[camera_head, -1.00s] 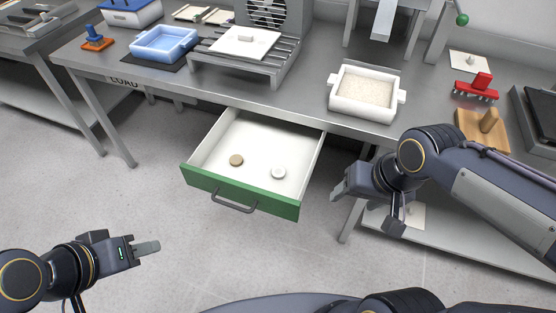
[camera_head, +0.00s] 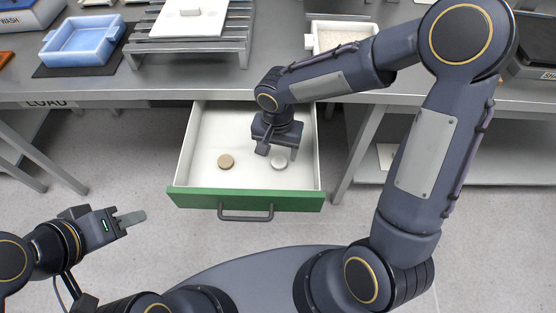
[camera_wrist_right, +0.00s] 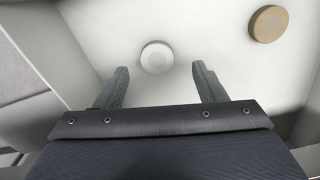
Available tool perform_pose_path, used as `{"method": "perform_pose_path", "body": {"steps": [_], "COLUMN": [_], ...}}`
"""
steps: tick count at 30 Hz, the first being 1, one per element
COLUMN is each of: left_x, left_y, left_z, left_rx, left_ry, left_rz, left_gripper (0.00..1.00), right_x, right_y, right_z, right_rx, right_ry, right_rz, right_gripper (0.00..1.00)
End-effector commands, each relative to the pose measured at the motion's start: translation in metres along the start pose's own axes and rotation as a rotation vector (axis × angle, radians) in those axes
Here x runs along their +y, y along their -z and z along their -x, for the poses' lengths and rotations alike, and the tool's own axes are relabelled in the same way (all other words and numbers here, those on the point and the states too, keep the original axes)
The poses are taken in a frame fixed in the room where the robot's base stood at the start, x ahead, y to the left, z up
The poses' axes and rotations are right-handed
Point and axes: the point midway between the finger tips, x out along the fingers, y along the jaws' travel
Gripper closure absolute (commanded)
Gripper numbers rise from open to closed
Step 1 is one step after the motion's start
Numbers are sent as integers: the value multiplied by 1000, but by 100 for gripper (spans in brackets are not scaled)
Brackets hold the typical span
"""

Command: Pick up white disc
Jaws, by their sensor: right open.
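The white disc (camera_head: 278,162) lies flat on the floor of the open drawer (camera_head: 215,125), right of a tan disc (camera_head: 226,161). My right gripper (camera_head: 277,153) is inside the drawer, just above and behind the white disc. In the right wrist view, its two fingers (camera_wrist_right: 160,82) are spread apart and empty, and the white disc (camera_wrist_right: 157,57) lies beyond the tips, roughly between them. The tan disc (camera_wrist_right: 268,24) is further right there. My left gripper (camera_head: 130,220) is outside the drawer at the lower left; its jaw opening is not clear.
The drawer has a green front (camera_head: 250,201) with a grey handle (camera_head: 246,217), and white side walls. The steel table (camera_head: 100,88) is above and behind it. A blue tray (camera_head: 84,42), a rack with a white plate (camera_head: 188,22) and a white sand tray (camera_head: 338,35) stand on the table.

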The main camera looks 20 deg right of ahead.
Motion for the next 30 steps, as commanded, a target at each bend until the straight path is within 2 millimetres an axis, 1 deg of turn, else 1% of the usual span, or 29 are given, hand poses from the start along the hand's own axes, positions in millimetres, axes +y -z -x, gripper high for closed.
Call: {"method": "perform_pose_path", "body": {"steps": [1, 6, 9, 15, 16, 24, 27, 30], "left_x": [0, -1, -1, -1, -1, -1, -1, -1], "left_y": [0, -1, -1, -1, -1, -1, -1, -1], "left_z": [0, -2, -2, -2, -2, -2, -2, -2], "left_rx": [0, 0, 0, 0, 0, 0, 0, 0], "left_ry": [0, 0, 0, 0, 0, 0, 0, 0], "left_rz": [0, 0, 0, 0, 0, 0, 0, 0], "left_gripper": [64, 64, 64, 64, 64, 64, 64, 64], "right_x": [3, 4, 4, 4, 4, 4, 4, 4], "right_y": [0, 0, 0, 0, 0, 0, 0, 0], "right_z": [-10, -33, -38, -38, -38, -38, -38, -38], "right_rx": [-4, -3, -2, 0, 0, 0, 0, 0], "right_ry": [-3, -3, -1, 0, 0, 0, 0, 0], "right_rz": [1, 1, 1, 1, 1, 1, 1, 1], "right_gripper": [36, 36, 36, 36, 37, 73, 84, 84]}}
